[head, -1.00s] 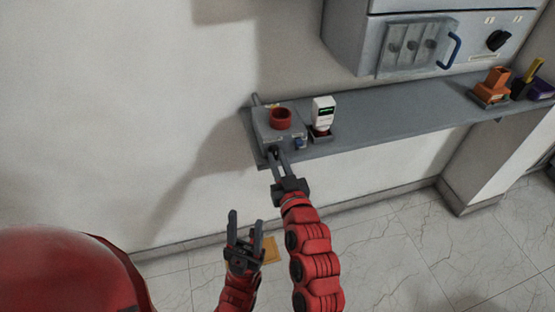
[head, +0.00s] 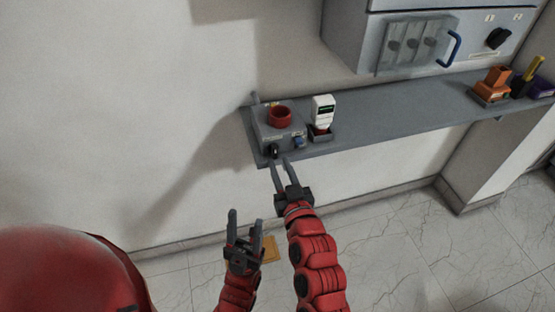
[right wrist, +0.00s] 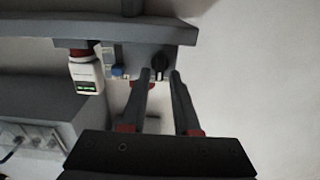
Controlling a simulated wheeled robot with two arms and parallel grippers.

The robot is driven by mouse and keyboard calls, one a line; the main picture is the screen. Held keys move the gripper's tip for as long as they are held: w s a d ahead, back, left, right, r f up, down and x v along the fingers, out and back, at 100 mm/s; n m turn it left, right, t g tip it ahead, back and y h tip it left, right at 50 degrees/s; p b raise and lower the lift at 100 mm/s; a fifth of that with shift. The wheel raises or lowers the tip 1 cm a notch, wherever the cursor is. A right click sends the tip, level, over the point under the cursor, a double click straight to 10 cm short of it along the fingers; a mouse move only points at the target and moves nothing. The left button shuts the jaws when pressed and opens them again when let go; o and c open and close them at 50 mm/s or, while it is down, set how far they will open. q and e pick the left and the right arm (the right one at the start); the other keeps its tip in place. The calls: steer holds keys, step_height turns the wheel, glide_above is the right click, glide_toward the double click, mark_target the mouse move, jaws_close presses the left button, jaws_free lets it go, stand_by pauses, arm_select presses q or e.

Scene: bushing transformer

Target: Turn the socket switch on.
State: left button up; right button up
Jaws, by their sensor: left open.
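The socket box (head: 268,133) is grey and sits at the left end of the shelf, with a red ring on top. Its front carries a black rotary switch (head: 274,151) and a blue socket (head: 298,142). The switch also shows in the right wrist view (right wrist: 160,62), where the picture is upside down. My right gripper (head: 280,164) is open and empty, its fingertips just in front of and below the switch, apparently apart from it. In the right wrist view the switch shows beyond the two fingers (right wrist: 161,75). My left gripper (head: 246,218) is open and empty, lower down.
A white meter (head: 323,110) stands in a holder beside the box. The grey shelf (head: 390,112) is clear up to an orange item (head: 493,84) at right. A grey cabinet (head: 400,30) with a blue handle hangs above.

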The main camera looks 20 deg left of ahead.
steer(key=p+v, duration=0.6)
steer(key=v, duration=0.8)
steer(key=shift+s+d+p, duration=0.15)
steer(key=shift+s+p, duration=0.05)
steer(key=shift+p, duration=0.1)
steer(key=shift+w, duration=0.1)
